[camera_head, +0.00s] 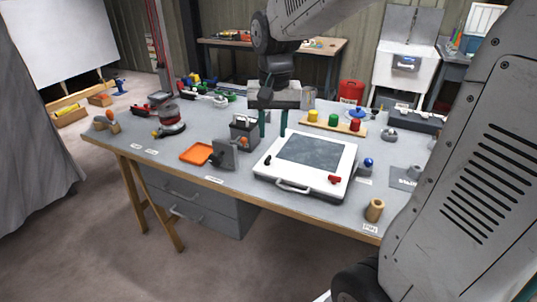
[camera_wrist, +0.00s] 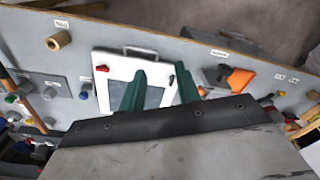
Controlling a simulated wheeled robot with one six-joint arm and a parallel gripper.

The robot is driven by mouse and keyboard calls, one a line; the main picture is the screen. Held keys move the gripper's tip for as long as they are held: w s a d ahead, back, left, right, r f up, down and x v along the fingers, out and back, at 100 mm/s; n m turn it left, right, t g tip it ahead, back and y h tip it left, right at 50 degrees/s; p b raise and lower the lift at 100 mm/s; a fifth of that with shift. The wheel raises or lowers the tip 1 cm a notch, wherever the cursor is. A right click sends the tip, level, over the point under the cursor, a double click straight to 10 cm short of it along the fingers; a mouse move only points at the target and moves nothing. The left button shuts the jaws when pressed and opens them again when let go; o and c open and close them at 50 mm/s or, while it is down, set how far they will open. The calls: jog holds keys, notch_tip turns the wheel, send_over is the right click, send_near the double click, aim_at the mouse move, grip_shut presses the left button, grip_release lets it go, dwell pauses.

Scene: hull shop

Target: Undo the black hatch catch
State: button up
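The hatch (camera_head: 262,172) is a white-framed panel with a grey window, lying on the workbench. The black hatch catch (camera_head: 268,160) sits on the left part of its front frame; a red catch (camera_head: 334,180) sits on the right part. In the wrist view the black catch (camera_wrist: 172,79) is a small dark shape close to a finger, and the red catch (camera_wrist: 101,68) is clear. My gripper (camera_head: 272,133) has two green fingers pointing down, apart with nothing between them. It is above the bench, beyond the black catch in the head view. The fingers (camera_wrist: 160,68) also show over the hatch in the wrist view.
A grey bracket (camera_head: 224,155) and an orange tray (camera_head: 196,153) lie left of the hatch. A dark caddy (camera_head: 243,132) stands near my fingers. A wooden strip with coloured knobs (camera_head: 333,123) is behind the hatch; a wooden cylinder (camera_head: 375,210) stands front right.

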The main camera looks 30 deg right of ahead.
jog(key=w+d+f+m, duration=0.25)
jog(key=w+f, duration=0.25)
jog(key=w, duration=0.3)
jog(key=m, duration=0.3)
send_over(268, 158)
jog(key=shift+n+g, duration=0.25)
jog(key=shift+g, duration=0.05)
notch_tip(268, 158, down, 8)
jog(key=shift+r, duration=0.15)
notch_tip(268, 158, down, 8)
jog(key=shift+w+r, duration=0.1)
jog(key=shift+r, duration=0.05)
grip_shut()
